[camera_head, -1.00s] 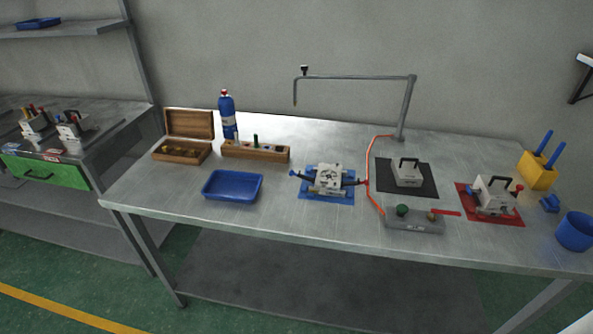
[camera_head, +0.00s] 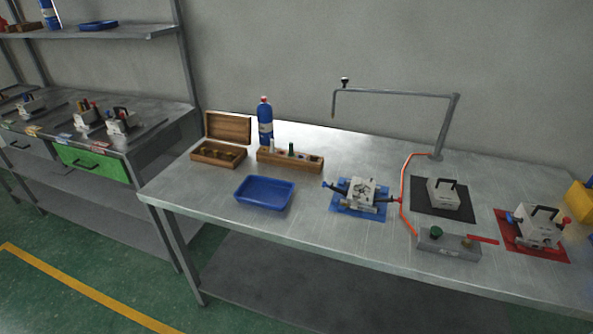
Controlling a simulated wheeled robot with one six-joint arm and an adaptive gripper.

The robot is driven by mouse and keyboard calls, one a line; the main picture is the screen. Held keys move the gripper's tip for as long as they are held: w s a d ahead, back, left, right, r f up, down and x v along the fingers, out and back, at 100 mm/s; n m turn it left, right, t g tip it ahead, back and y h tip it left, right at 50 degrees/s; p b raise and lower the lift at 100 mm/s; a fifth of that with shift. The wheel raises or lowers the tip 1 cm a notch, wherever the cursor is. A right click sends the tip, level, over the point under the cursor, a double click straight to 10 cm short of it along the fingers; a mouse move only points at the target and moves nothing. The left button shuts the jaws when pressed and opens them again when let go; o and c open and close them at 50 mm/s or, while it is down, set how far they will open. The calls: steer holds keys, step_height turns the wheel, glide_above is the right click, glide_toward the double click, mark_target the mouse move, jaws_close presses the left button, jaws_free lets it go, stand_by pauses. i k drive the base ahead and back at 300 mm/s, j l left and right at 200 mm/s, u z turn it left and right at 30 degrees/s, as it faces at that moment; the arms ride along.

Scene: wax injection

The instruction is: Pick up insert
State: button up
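A wooden block (camera_head: 268,158) on the metal table holds a few small upright pieces, one of them dark green (camera_head: 291,149) and one pale (camera_head: 272,145). Left of it an open wooden box (camera_head: 207,155) holds several small brownish pieces. A metal mold (camera_head: 355,190) with handles sits on a blue mat (camera_head: 352,211). Which piece is the insert I cannot tell at this size. My gripper is not in view.
A blue tray (camera_head: 264,193) sits near the front edge, with a blue bottle (camera_head: 265,122) behind. Right are a grey block on a black mat (camera_head: 425,203), a control box (camera_head: 447,246) and a mold on a red mat (camera_head: 552,254). Another bench (camera_head: 160,128) stands left.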

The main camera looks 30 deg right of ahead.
mark_target(205, 151)
steer(key=i+j+u, duration=0.15)
steer(key=i+j, duration=0.15)
steer(key=i, duration=0.15)
steer(key=i+j+u, duration=0.1)
steer(key=i+j, duration=0.15)
steer(key=i, duration=0.2)
steer(key=i+j+u, duration=0.25)
steer(key=i+j, duration=0.65)
steer(key=j, duration=0.25)
steer(key=i+j+u, duration=0.15)
steer(key=j, duration=0.2)
